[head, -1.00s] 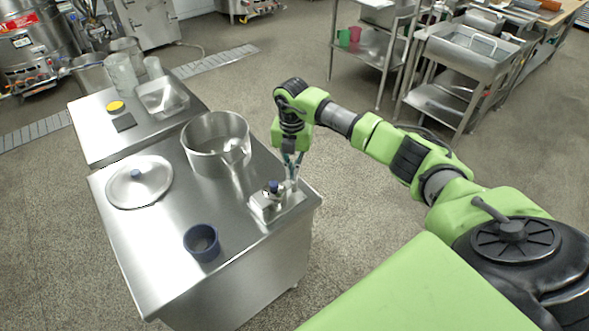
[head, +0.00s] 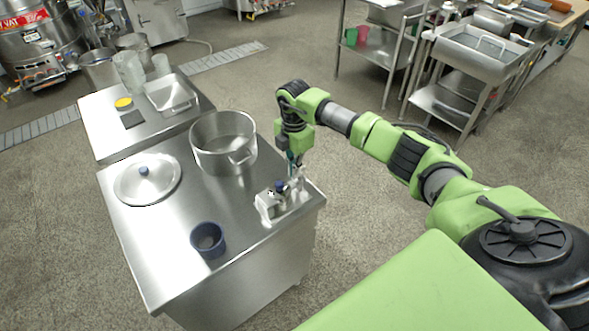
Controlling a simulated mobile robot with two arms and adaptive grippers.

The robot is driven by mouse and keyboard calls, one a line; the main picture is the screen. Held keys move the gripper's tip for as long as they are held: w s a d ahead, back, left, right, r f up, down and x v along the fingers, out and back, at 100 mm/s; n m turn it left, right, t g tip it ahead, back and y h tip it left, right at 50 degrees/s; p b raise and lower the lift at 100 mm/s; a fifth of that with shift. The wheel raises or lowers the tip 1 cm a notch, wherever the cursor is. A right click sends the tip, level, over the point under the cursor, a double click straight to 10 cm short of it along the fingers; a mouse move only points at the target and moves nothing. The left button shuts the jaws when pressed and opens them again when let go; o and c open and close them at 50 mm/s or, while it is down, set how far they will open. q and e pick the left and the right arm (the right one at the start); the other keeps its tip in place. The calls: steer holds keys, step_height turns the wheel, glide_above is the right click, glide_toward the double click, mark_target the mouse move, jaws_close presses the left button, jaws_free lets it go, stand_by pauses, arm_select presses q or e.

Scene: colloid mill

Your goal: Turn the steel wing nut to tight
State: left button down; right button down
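A small steel fixture (head: 271,208) with a dark blue knob (head: 281,186) stands near the right edge of the steel table. My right gripper (head: 295,178) points down at the fixture's right end, beside the blue knob. Its fingers are small and overlap bright metal parts there, so I cannot tell whether they are open, shut or touching. The steel wing nut cannot be made out separately from those parts. My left gripper is not in view.
A steel pot (head: 222,145), a round lid (head: 147,180) and a dark blue cup (head: 208,240) stand on the steel table (head: 165,235).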

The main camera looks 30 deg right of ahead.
stand_by(0.4)
steer(key=c, duration=2.3)
jaws_free()
steer(key=shift+c, duration=0.2)
step_height(320, 180, up, 12)
